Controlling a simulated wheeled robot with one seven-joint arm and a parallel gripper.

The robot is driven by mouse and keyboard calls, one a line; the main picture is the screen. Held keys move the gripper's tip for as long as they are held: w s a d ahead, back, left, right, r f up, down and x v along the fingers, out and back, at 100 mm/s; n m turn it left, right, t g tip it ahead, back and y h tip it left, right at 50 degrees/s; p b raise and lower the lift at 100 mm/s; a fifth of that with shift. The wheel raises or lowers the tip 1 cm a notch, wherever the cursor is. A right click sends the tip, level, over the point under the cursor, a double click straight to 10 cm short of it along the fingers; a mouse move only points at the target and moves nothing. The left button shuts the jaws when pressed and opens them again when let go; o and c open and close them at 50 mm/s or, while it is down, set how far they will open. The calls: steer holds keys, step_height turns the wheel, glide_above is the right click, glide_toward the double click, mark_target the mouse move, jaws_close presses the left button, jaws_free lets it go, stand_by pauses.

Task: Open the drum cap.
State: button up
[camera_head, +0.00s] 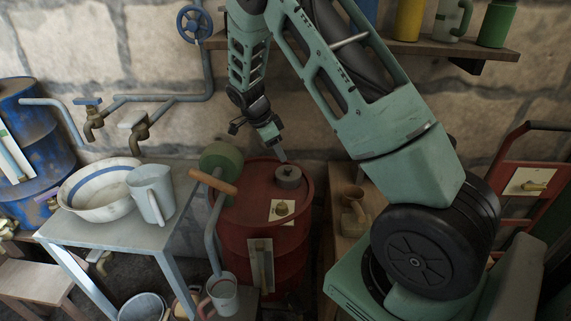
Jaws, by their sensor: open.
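A red drum (240,219) stands upright near the middle of the view. Its drum cap (288,177), a grey round cap with a dark raised centre, sits on the drum's top towards the back right. My gripper (260,140) reaches down from above, a little behind and left of the cap. It is open and empty. One finger tip points down close to the cap; contact cannot be told, but there seems to be a small gap. The other finger shows to the left, partly hidden by the gripper body.
A pump with a green head (221,157) and wooden handle (213,181) stands at the drum's left edge. A metal table (108,233) holds a basin (99,190) and a pitcher (152,193). A brown jug (355,217) stands right of the drum. Taps and a shelf line the wall.

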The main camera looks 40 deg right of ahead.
mark_target(288, 168)
steer(key=x, duration=0.6)
steer(key=shift+f, duration=0.4)
steer(key=shift+d, duration=0.1)
jaws_close()
